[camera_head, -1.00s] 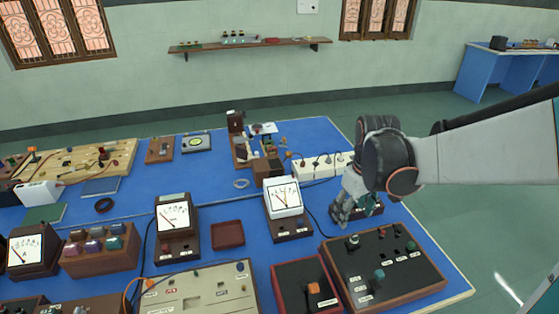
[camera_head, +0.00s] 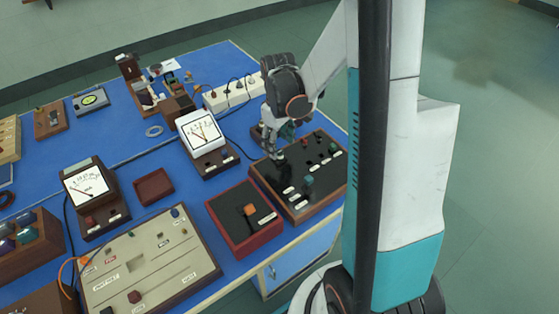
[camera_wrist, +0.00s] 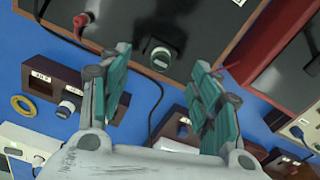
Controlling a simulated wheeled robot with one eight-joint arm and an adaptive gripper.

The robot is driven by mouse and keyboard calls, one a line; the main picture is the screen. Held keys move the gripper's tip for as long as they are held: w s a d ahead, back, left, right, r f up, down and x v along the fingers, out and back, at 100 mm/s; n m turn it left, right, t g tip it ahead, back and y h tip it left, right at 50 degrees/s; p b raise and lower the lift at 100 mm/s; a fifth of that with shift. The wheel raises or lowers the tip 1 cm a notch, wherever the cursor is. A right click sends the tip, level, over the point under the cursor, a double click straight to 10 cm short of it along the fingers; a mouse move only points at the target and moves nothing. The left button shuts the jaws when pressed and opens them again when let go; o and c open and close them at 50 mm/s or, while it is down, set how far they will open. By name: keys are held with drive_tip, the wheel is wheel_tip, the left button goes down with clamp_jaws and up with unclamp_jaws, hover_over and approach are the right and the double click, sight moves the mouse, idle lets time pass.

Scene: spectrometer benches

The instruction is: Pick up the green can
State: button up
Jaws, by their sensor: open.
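I cannot pick out a plain green can for certain. A small teal-green cylinder (camera_head: 309,181) stands on the black-topped wooden box (camera_head: 325,195) in the head view. My gripper (camera_head: 275,153) points down at the far left part of that box, left of and behind the cylinder. In the wrist view my gripper (camera_wrist: 161,58) is open with its teal finger pads apart. A dark knob-like piece with a pale ring (camera_wrist: 162,57) shows between the fingertips on a black panel. I cannot tell whether the fingers touch it.
A red-rimmed box with an orange knob (camera_head: 249,210) sits beside the black-topped box. A white-faced meter (camera_head: 201,132) stands to the left and a white socket strip (camera_head: 233,93) behind. A brown tray (camera_head: 153,187) lies further left.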

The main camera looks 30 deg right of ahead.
sight(279, 152)
drive_tip(key=shift+s+d+f+b, duration=0.1)
drive_tip(key=shift+f+b, duration=0.55)
drive_tip(key=shift+f, duration=0.7)
drive_tip(key=shift+s+f+b, duration=0.1)
drive_tip(key=shift+f+b, duration=0.5)
drive_tip(key=shift+f, duration=0.75)
drive_tip(key=c, duration=1)
